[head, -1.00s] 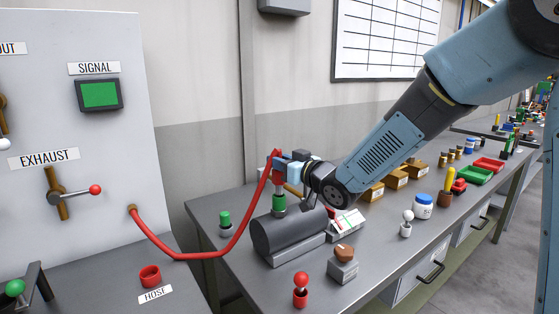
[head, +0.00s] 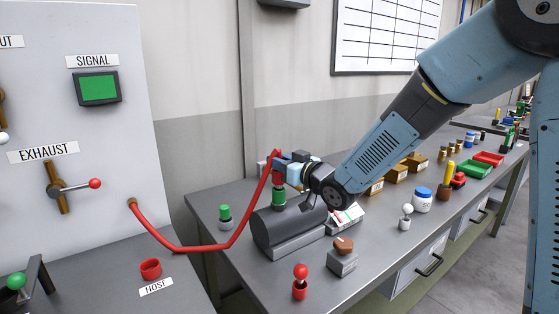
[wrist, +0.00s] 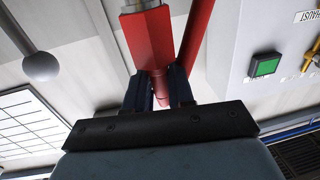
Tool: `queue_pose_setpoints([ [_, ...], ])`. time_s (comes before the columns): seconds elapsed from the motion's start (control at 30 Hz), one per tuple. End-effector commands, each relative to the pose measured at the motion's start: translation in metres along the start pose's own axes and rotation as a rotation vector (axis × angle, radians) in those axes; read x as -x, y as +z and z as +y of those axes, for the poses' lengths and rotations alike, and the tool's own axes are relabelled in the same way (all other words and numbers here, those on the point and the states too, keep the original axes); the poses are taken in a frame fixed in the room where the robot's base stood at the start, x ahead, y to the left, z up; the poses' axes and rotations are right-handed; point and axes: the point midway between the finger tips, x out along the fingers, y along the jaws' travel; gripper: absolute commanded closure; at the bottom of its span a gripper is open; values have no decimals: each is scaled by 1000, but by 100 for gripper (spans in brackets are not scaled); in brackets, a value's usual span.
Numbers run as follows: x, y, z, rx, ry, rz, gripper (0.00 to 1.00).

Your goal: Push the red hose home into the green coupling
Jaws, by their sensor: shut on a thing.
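My gripper (head: 290,168) is shut on the end of the red hose (head: 205,247), above the dark grey cylinder (head: 285,226). The green coupling (head: 279,197) stands upright on top of the cylinder. The hose's red end piece is directly above the coupling and appears to meet its top; how deep it sits cannot be told. In the wrist view the fingers (wrist: 160,92) hold the red end piece (wrist: 147,40), with a grey metal part at the picture's top edge. The coupling does not show in that view.
The hose runs from the grey panel (head: 100,120) on the left. A small green-topped fitting (head: 225,215) stands left of the cylinder. A red-knobbed piece (head: 300,280) and a brown-topped block (head: 342,255) stand in front. Boxes (head: 397,173) stand behind my arm.

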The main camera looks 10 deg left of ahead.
Motion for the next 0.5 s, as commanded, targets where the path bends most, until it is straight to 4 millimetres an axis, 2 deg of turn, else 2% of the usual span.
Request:
queue_pose_setpoints([
  [0.5,0,10,0,-1,0,0,100],
])
